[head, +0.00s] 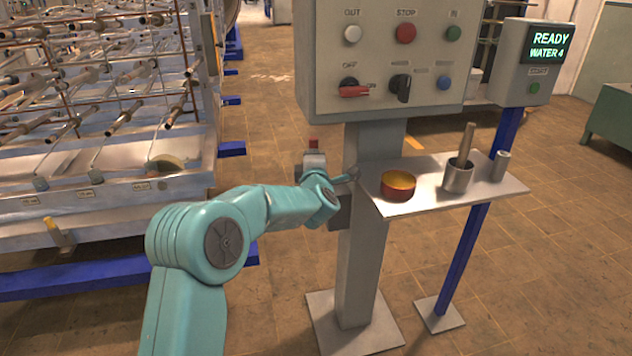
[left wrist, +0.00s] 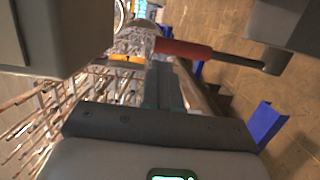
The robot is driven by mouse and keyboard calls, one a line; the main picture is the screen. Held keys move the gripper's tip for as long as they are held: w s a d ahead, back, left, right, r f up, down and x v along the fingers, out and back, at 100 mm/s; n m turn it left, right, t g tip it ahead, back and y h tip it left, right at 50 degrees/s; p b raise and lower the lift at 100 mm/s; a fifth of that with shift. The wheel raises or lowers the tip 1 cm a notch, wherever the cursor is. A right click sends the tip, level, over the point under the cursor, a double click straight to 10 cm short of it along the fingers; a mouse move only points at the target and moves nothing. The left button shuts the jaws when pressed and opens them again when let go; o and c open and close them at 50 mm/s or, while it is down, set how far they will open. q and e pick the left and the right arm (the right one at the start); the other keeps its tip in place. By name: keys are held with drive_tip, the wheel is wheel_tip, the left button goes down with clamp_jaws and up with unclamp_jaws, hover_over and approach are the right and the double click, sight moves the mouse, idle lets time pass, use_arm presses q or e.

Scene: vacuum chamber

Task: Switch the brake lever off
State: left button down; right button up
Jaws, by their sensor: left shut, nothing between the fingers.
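The brake lever appears to be the red-gripped lever in the left wrist view, with a red grip (left wrist: 185,48) and a dark rod running right into a grey housing (left wrist: 285,25). In the head view, a small red piece (head: 313,143), likely the same grip, shows just above my left gripper (head: 314,160), left of the grey post. My left gripper is shut and empty. In the left wrist view, its fingers (left wrist: 166,85) point at the red grip, just short of it or touching; I cannot tell which. My right gripper is not in view.
A shelf (head: 430,207) beside the post carries a round tin (head: 398,188) and cups. A rack (head: 100,200) of rods stands left. Floor between is clear.

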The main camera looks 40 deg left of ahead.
use_arm(q)
drive_tip(key=v, duration=0.8)
drive_tip(key=s+d+f+m+g+h, duration=0.1)
drive_tip(key=s+d+f+m+h, duration=0.3)
drive_tip(key=f, duration=0.9)
drive_tip(key=d+f+m+g+h, duration=0.25)
drive_tip(key=d+f, duration=0.35)
drive_tip(key=f, duration=0.7)
drive_tip(key=s+d+f+m+g+h, duration=0.55)
drive_tip(key=s+d+f+m, duration=0.35)
drive_tip(key=s+d+f, duration=0.5)
drive_tip(key=s+d+f+m+g+h, duration=0.15)
drive_tip(key=s+m, duration=0.25)
drive_tip(key=s, duration=0.4)
drive_tip(key=s+d+f+m+g+h, duration=0.1)
drive_tip(key=s+d+m+g, duration=0.25)
drive_tip(key=s, duration=0.35)
wheel_tip(320, 180, up, 16)
drive_tip(key=p, duration=1.5)
drive_tip(key=shift+w+a+m+t+p, duration=0.25)
drive_tip(key=shift+a+m+t+p, duration=0.05)
drive_tip(key=shift+a+p, duration=0.1)
